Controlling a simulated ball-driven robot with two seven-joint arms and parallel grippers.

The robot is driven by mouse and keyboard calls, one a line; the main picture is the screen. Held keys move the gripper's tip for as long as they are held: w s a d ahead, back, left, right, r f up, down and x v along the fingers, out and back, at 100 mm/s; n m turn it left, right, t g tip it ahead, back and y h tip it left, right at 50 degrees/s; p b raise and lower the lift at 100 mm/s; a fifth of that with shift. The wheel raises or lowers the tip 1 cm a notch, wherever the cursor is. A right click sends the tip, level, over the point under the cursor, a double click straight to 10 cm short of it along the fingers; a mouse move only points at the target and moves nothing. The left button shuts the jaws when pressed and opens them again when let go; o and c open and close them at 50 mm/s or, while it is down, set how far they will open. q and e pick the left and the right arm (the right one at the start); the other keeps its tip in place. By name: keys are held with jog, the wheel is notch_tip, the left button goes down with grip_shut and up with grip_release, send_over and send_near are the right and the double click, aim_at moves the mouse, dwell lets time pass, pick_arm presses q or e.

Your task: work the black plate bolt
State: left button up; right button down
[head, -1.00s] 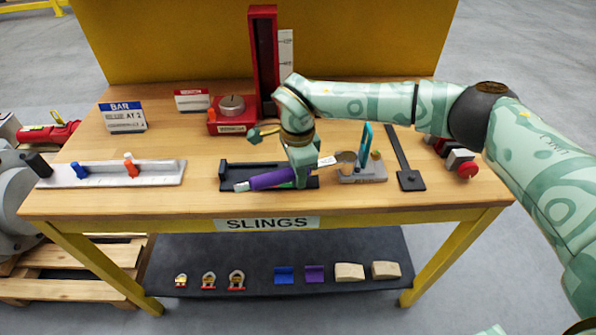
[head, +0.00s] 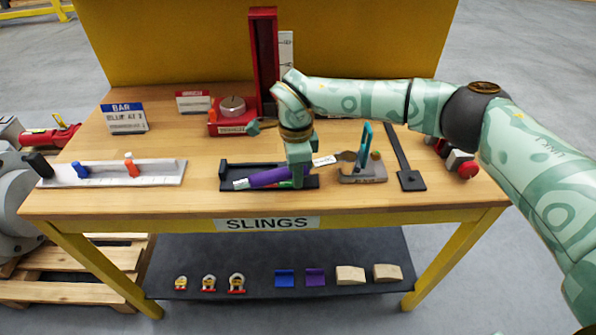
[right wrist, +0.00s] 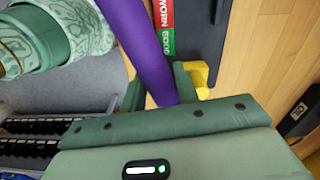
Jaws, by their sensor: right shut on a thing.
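A low black plate (head: 235,168) lies near the front middle of the wooden table. A purple cylinder (head: 266,177) with a pale left end lies lengthwise over it. My right gripper (head: 299,181) points down at the cylinder's right end. In the right wrist view the purple cylinder (right wrist: 148,48) runs between the two fingers, which are shut on it. A red and green strip marked WORN and GOOD (right wrist: 166,28) lies beside it on the dark plate (right wrist: 205,30). A yellow piece (right wrist: 201,78) is by one finger. I cannot make out a separate bolt. My left gripper is out of view.
A grey fixture with a teal upright (head: 363,172) stands close right of my gripper. A long black bar with a square end (head: 411,181) lies further right. A white rail with blue and orange pegs (head: 110,175) is at left. Behind stands a red block (head: 220,128).

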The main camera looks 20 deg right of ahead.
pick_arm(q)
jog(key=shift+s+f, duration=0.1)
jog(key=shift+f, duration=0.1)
pick_arm(e)
jog(key=shift+w+d+r+m+t, duration=0.2)
jog(key=shift+w+r, duration=0.1)
jog(key=shift+w, duration=0.25)
jog(key=shift+w+d+r+m+t, duration=0.2)
jog(key=shift+w+r, duration=0.05)
jog(key=shift+w, duration=0.3)
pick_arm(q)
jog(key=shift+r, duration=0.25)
pick_arm(e)
jog(key=shift+r, duration=0.2)
jog(key=shift+w+a+r+p, duration=0.1)
jog(key=shift+w+r+p, duration=0.2)
jog(key=shift+r+p, duration=0.4)
jog(key=shift+w+a+r+p, duration=0.1)
jog(key=shift+w+r+p, duration=0.2)
jog(key=shift+r+p, duration=0.35)
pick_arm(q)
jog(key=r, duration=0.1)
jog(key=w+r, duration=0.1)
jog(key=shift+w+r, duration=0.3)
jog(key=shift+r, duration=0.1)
pick_arm(e)
jog(key=shift+s+r, duration=0.25)
jog(key=shift+r, duration=0.2)
